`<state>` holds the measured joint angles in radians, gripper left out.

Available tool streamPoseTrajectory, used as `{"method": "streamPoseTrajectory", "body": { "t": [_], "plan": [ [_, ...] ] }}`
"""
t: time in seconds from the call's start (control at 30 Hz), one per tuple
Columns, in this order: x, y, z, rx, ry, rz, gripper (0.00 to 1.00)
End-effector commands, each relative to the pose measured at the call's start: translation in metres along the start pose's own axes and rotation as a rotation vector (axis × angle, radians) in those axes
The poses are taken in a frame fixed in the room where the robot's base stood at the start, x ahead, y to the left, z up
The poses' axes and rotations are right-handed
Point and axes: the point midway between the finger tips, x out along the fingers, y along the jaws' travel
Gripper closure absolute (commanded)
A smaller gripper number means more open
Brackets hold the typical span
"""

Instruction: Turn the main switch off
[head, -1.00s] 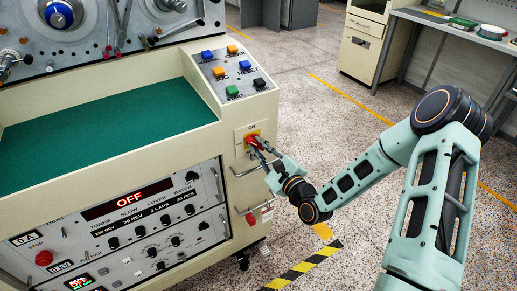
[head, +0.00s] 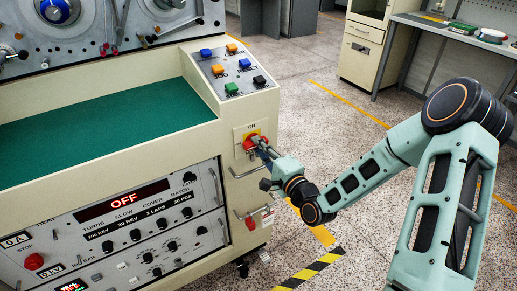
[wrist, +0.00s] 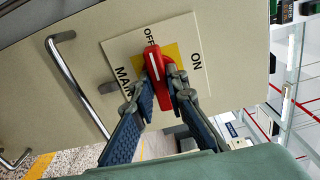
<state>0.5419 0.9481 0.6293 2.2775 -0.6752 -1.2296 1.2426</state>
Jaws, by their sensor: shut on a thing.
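The main switch is a red rotary handle (wrist: 155,66) on a white and yellow plate (wrist: 120,52) marked ON, OFF and MAIN. In the wrist view its white line points to the OFF mark. In the head view the red handle (head: 249,143) is on the cream front of the machine, partly hidden by my fingers. My gripper (wrist: 162,90) is shut on the handle, one finger on each side. It also shows at the switch in the head view (head: 256,144). The machine's display (head: 123,199) reads OFF in red.
A metal bar handle (wrist: 78,88) sticks out of the panel close to my fingers. A red padlock-like piece (head: 250,222) hangs on a lower bar. Coloured buttons (head: 232,88) are above the switch. The floor right of the machine is open.

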Motion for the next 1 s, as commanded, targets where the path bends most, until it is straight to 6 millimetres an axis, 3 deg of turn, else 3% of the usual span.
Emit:
{"method": "streamPoseTrajectory", "body": {
  "t": [0.67, 0.7, 0.8, 1.0],
  "plan": [
    [-0.0004, 0.0006, -0.0011, -0.060, 0.002, 0.002, 1.00],
    [-0.0004, 0.0005, -0.0011, -0.060, 0.002, 0.002, 0.83],
    [-0.0003, 0.0004, -0.0009, -0.059, 0.002, 0.001, 0.72],
    [-0.0001, 0.0002, -0.0005, -0.058, 0.001, 0.001, 0.70]
  ]
}}
